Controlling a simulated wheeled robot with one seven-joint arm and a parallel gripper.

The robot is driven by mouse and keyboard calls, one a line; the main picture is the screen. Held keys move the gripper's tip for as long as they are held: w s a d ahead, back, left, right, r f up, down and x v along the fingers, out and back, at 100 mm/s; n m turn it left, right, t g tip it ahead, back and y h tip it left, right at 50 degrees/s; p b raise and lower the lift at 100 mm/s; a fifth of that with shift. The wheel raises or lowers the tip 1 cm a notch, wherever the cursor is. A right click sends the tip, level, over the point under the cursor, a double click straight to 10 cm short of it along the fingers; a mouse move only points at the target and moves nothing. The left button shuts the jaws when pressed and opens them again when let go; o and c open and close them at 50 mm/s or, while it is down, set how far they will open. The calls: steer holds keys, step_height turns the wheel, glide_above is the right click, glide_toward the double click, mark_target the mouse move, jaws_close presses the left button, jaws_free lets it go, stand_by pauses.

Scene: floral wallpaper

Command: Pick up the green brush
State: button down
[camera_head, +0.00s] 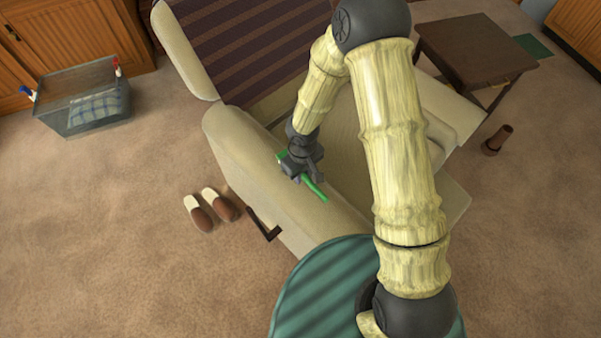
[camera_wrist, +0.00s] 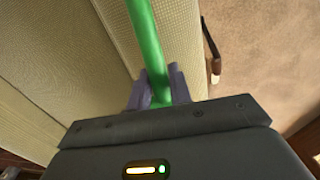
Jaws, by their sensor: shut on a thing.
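The green brush (camera_head: 316,191) is at the armrest of the beige armchair (camera_head: 247,160) in the head view. Its green handle sticks out past my gripper (camera_head: 303,178) toward the lower right, and a bit of green shows on the other side. In the wrist view the green brush (camera_wrist: 146,38) runs from the top edge down between the two fingers of my gripper (camera_wrist: 159,88), which are shut on it. The brush's far end is out of the wrist view. I cannot tell whether the brush touches the armrest.
A pair of slippers (camera_head: 212,211) lies on the carpet left of the chair. A clear bin (camera_head: 85,97) with a checked cloth stands by the cabinets at upper left. A brown side table (camera_head: 474,50) and a small brown vase-like object (camera_head: 497,139) are at right.

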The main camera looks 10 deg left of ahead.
step_height(320, 180, up, 9)
steer(key=shift+f+p, duration=0.15)
steer(key=shift+p, duration=0.8)
steer(key=c, duration=1.9)
jaws_free()
steer(key=shift+c, duration=1.2)
steer(key=shift+w+d, duration=0.25)
steer(key=shift+d, duration=0.05)
steer(key=w+d+m, duration=0.4)
steer(key=w+d, duration=0.1)
steer(key=d, duration=0.4)
steer(key=w+d+m, duration=0.4)
steer(key=d+m, duration=0.1)
steer(key=d, duration=0.5)
steer(key=shift+w+f, duration=0.35)
